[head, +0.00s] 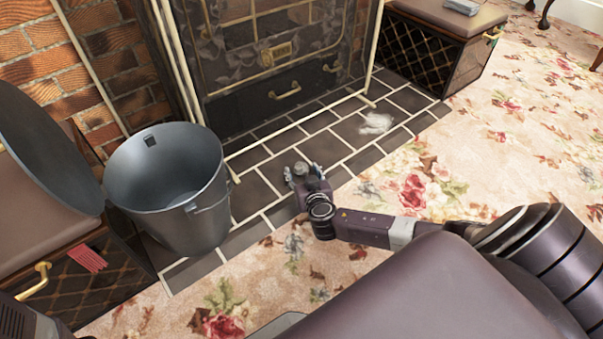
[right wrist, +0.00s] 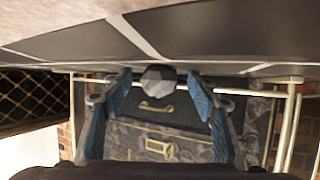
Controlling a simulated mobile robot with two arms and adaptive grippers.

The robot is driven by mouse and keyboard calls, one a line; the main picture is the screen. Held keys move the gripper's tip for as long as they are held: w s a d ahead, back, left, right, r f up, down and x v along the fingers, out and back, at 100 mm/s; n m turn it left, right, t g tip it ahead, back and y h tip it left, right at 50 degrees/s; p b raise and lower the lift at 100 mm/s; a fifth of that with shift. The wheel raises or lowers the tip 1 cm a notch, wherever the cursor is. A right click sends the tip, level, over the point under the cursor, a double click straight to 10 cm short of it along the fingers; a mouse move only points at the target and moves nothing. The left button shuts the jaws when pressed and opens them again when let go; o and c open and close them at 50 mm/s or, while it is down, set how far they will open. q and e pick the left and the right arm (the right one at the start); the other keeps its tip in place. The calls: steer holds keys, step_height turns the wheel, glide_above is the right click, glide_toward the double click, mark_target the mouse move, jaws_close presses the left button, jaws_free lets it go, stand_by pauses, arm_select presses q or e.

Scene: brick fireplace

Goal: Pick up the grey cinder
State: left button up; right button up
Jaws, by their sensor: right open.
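The grey cinder (right wrist: 158,80) is a small faceted lump on the dark hearth tiles. In the right wrist view it shows between the tips of my right gripper's two blue-padded fingers (right wrist: 162,92), with a gap on each side. In the head view my right gripper (head: 303,170) is low over the tiles in front of the fireplace, open. A grey bit of the cinder (head: 301,168) seems to show between its fingers there, mostly hidden by the gripper. My left gripper is not in view.
A grey metal bucket (head: 165,218) stands on the tiles left of my right gripper, its round lid (head: 45,150) beside it. A pale ash patch (head: 376,124) lies farther right. The fireplace front (head: 275,60) is behind. Open flowered carpet (head: 500,150) spreads right.

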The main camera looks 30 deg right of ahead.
steer(key=shift+w, duration=0.1)
steer(key=c, duration=1.3)
steer(key=shift+o, duration=0.2)
steer(key=shift+r, duration=0.1)
